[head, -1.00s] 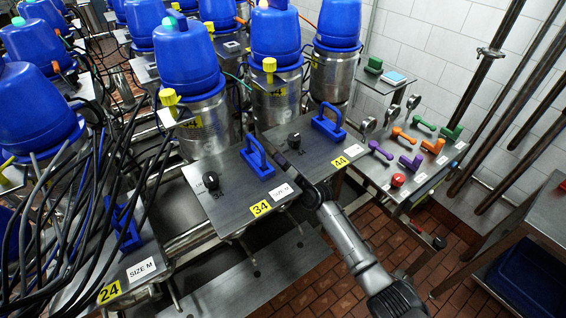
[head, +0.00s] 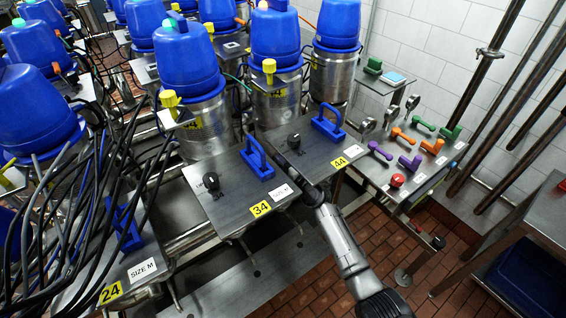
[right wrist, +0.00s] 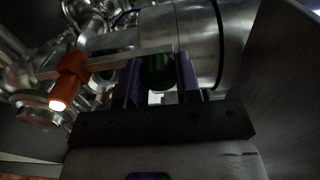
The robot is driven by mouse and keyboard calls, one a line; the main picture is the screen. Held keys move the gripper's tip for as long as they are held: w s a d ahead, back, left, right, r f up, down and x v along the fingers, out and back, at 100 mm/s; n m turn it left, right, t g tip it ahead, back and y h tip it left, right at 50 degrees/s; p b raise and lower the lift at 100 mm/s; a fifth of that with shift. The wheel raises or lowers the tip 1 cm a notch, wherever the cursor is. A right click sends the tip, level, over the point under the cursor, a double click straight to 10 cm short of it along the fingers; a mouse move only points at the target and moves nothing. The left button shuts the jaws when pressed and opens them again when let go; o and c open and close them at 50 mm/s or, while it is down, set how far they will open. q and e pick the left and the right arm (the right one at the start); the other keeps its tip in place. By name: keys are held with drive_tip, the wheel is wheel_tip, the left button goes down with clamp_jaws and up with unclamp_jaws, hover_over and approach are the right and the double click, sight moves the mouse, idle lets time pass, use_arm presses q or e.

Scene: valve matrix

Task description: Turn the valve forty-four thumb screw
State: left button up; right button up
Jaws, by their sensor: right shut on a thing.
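The valve plate labelled 44 (head: 318,143) carries a black knob (head: 294,141) and a blue handle (head: 328,121). My right arm reaches up from the bottom to this plate's front edge, and its fingers cannot be made out in the head view. In the right wrist view my right gripper (right wrist: 160,82) has its two purple-tinted fingers closed on a dark green piece (right wrist: 158,71), which seems to be the thumb screw. A large steel cylinder (right wrist: 195,40) lies just behind it. My left gripper is not in view.
An orange lever (right wrist: 70,75) with a bright end is left of my fingers, with steel pipework around it. Plate 34 (head: 228,205) stands left of plate 44. A side table (head: 415,178) holds coloured handles at the right. Black cables hang at the left.

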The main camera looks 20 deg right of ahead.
idle(0.3)
drive_tip(key=o, duration=0.9)
drive_tip(key=shift+o, duration=0.2)
drive_tip(key=shift+s, duration=0.1)
drive_tip(key=shift+s, duration=0.2)
drive_tip(key=p+v, duration=0.3)
drive_tip(key=v, duration=1)
drive_tip(key=shift+s, duration=0.1)
